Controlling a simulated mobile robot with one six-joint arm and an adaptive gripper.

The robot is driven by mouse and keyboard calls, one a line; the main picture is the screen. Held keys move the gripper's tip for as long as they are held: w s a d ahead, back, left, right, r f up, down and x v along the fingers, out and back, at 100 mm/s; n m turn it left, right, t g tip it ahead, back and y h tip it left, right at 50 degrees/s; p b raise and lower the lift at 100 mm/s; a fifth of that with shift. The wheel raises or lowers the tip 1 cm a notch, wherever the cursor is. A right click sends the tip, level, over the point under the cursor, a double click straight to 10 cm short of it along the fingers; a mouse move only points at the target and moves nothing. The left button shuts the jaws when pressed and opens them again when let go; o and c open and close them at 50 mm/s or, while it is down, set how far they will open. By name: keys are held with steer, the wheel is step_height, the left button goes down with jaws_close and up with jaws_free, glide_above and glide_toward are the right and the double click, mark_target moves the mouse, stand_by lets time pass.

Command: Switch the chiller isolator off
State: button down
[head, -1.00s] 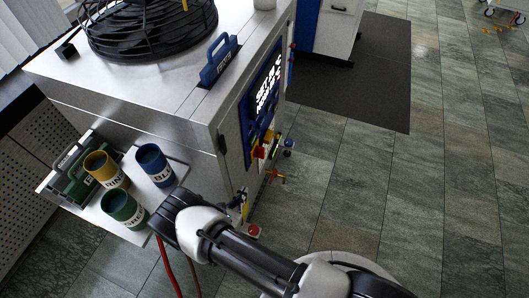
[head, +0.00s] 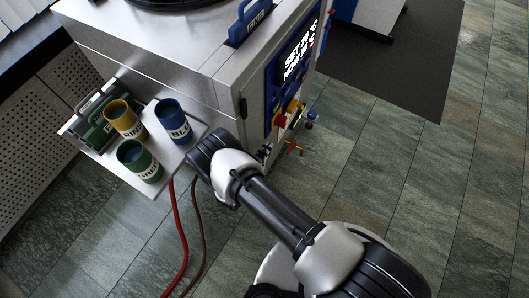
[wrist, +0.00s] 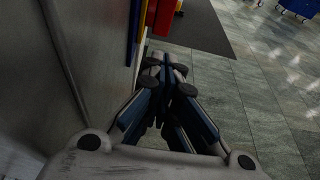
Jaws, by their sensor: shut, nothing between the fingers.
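The chiller (head: 190,62) is a grey metal cabinet with a blue control panel and a lit display (head: 298,52) on its right-hand face. The isolator is a red and yellow switch (head: 291,106) low on that panel. Its handle position is too small to tell. In the wrist view, a red and yellow part (wrist: 164,16), apparently the isolator, stands out beside a blue edge at the top. My gripper (wrist: 168,77) is shut and empty, along the cabinet face and short of the red part, with no contact visible. In the head view my wrist mostly hides the gripper.
A side shelf (head: 187,157) holds a yellow cup (head: 123,118), a blue cup (head: 172,121), a green cup (head: 139,160) and a green case (head: 92,130). Red hoses (head: 180,240) hang below. Small coloured valves (head: 296,147) jut out under the panel. Tiled floor (head: 400,190) on the right is clear.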

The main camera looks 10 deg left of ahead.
mark_target(281, 121)
steer(key=r+b+x, duration=0.1)
steer(key=b+x, duration=0.1)
steer(key=x, duration=0.7)
steer(key=shift+w+d+b, duration=0.2)
steer(key=shift+w+b, duration=0.1)
steer(key=shift+w, duration=0.05)
steer(key=shift+a+f, duration=0.1)
steer(key=shift+w+f+p, duration=0.25)
steer(key=shift+f+p, duration=0.1)
steer(key=shift+p, duration=0.05)
stand_by(0.3)
